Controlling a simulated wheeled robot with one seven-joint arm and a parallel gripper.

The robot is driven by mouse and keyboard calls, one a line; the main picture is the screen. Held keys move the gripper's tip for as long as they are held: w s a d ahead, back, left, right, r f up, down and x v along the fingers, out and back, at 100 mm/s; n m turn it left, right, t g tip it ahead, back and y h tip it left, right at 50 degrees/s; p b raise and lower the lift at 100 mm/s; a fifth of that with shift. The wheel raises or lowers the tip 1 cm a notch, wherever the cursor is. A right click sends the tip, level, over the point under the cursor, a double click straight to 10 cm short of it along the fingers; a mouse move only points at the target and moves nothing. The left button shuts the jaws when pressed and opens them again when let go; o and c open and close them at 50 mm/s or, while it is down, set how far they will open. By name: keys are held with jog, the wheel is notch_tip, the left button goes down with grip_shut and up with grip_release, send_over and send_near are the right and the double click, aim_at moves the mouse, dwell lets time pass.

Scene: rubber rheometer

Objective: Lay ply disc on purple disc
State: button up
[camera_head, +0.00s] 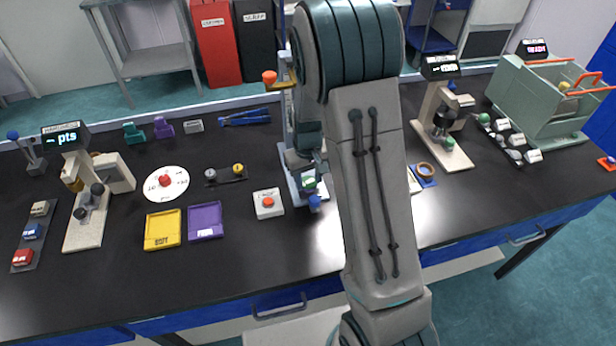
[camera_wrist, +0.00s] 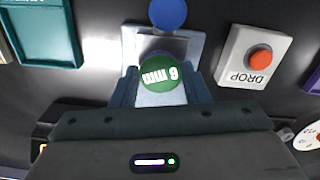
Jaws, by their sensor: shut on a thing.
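My gripper (camera_wrist: 162,92) is pointed down at the blue-grey stand (camera_head: 297,185) in the middle of the bench. It is shut on a green round-topped piece marked "6 MM" (camera_wrist: 163,73), whose top also shows in the head view (camera_head: 310,183). What lies under this piece is hidden. A pale metal base (camera_wrist: 190,50) and a blue round knob (camera_wrist: 167,13) lie just beyond the fingers. A purple tray (camera_head: 205,221) lies left of the stand. I cannot pick out a ply disc or a purple disc for certain.
A white box with a red button marked "DROP" (camera_head: 268,203) stands beside the stand. A yellow tray (camera_head: 162,229) and a white round plate (camera_head: 165,183) are farther left. Two instruments (camera_head: 441,125) (camera_head: 92,185) flank the work area. The bench front is mostly clear.

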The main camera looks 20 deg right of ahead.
aim_at(308, 183)
jog(key=o, duration=0.9)
jog(key=shift+o, duration=0.2)
notch_tip(308, 183, up, 11)
jog(key=s+r+m+t, duration=0.1)
jog(key=s+r, duration=0.3)
jog(key=s, duration=0.6)
jog(key=s+r+m+t, duration=0.1)
jog(key=s+r, duration=0.3)
jog(key=s, duration=0.7)
jog(key=shift+t+b, duration=0.35)
jog(key=shift+t, duration=0.35)
